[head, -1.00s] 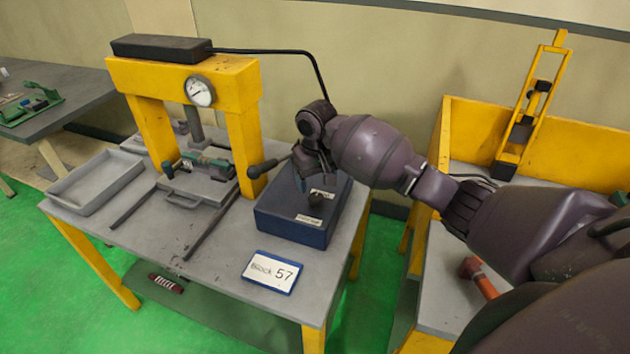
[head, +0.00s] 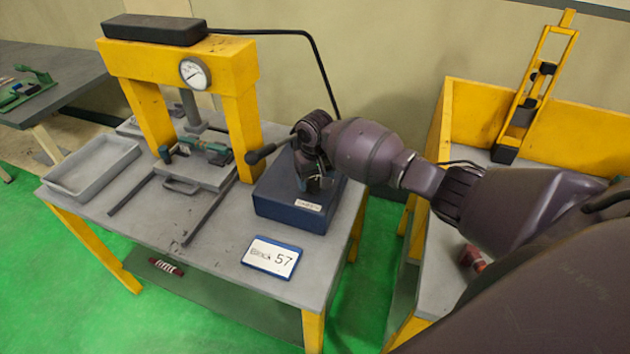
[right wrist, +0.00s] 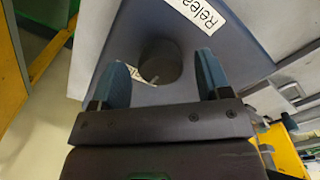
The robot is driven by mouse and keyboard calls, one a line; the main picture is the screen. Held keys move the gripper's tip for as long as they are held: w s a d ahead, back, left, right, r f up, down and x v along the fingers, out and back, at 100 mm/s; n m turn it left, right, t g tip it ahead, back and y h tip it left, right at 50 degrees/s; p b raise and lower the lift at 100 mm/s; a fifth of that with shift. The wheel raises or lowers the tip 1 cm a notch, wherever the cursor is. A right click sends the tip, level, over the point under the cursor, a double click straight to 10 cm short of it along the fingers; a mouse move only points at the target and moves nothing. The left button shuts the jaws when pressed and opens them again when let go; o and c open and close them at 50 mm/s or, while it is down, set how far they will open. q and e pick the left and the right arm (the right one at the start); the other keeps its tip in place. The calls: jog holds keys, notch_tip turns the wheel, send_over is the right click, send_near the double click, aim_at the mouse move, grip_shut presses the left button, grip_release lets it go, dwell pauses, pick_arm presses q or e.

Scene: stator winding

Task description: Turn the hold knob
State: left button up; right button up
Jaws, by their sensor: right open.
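The dark round knob (right wrist: 160,62) stands on the top of the blue control box (head: 285,208). In the right wrist view it lies between the two blue fingers of my right gripper (right wrist: 163,75), which are open with a gap on each side. A label reading "Relea..." (right wrist: 197,14) is beside the knob, and another label is partly hidden behind it. In the head view my right gripper (head: 315,183) points down over the box and hides the knob. I cannot tell whether the fingers touch the knob. My left gripper is not in view.
A yellow press (head: 232,85) with a dial gauge (head: 194,73) and a lever (head: 268,152) stands left of the box. A grey tray (head: 72,188) and a "Block 57" sign (head: 271,257) lie on the table. A yellow-walled bench (head: 560,128) is on the right.

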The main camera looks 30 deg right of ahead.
jog(key=shift+f, duration=0.6)
jog(key=c, duration=0.9)
jog(key=shift+c, duration=0.2)
